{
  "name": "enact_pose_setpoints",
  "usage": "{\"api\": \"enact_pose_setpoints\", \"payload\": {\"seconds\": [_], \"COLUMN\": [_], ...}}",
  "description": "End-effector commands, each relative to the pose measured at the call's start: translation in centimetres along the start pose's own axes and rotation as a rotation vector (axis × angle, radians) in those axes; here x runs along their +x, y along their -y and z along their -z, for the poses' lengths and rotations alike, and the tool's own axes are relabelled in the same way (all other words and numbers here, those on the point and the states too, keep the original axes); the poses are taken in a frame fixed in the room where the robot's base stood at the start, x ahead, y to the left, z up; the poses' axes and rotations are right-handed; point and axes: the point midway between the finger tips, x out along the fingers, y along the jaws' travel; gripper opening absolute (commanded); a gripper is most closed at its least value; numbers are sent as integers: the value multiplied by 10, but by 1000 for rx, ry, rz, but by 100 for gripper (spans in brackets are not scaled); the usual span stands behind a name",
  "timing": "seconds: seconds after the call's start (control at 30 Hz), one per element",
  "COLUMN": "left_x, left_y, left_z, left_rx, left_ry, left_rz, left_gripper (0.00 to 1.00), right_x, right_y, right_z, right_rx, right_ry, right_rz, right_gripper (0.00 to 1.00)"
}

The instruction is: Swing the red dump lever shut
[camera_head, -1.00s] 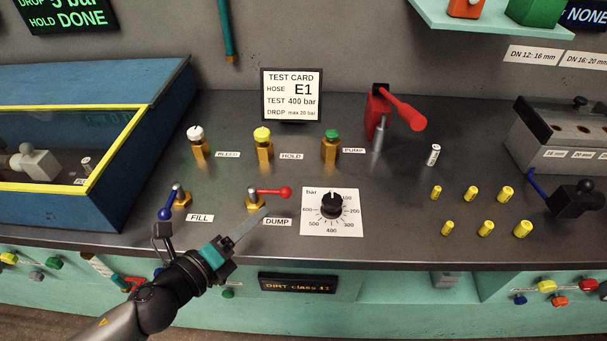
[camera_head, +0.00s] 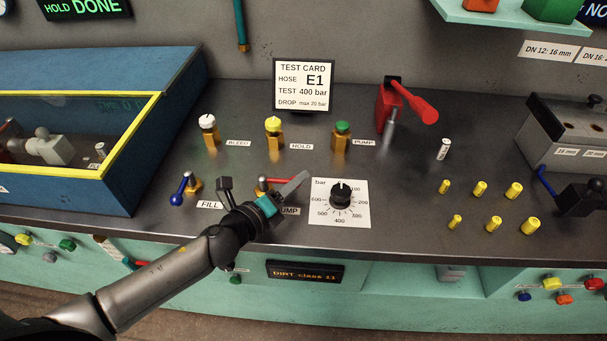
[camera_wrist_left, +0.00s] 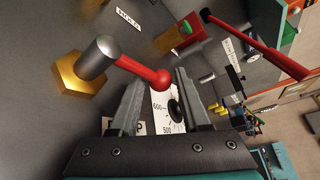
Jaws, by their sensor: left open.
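The red dump lever (camera_head: 272,181) stands on the bench behind the DUMP label (camera_head: 289,211), its arm pointing right. In the left wrist view the lever's red arm (camera_wrist_left: 137,70) runs from a grey steel hub on a brass hexagon base (camera_wrist_left: 75,77). My left gripper (camera_head: 262,184) is open at the lever, its two fingers spread to either side. In the left wrist view the red ball end lies between the fingertips of my gripper (camera_wrist_left: 158,84), and I cannot tell whether either finger touches it. In the head view the gripper hides part of the lever and label. My right gripper is out of view.
The blue fill lever (camera_head: 179,190) stands close to the left. A black dial (camera_head: 340,195) is just right of the gripper. Bleed (camera_head: 208,130), hold (camera_head: 273,131) and pump (camera_head: 341,136) knobs stand behind. A red pump handle (camera_head: 415,104) rises farther right.

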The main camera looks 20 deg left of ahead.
Motion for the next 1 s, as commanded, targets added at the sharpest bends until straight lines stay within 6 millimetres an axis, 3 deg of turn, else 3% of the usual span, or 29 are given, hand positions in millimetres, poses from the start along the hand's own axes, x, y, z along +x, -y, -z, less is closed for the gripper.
{"api": "enact_pose_setpoints", "payload": {"seconds": [0.3, 0.73, 1.0], "left_x": [34, 40, 40], "left_y": [0, 0, 0], "left_z": [0, 0, 0], "left_rx": [1, 0, 0], "left_ry": [0, -1, -1], "left_rz": [1, 1, 1], "left_gripper": [47, 47, 17], "right_x": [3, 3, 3], "right_y": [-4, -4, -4], "right_z": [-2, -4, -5], "right_rx": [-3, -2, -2], "right_ry": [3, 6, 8], "right_rz": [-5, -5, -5], "right_gripper": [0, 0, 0]}}
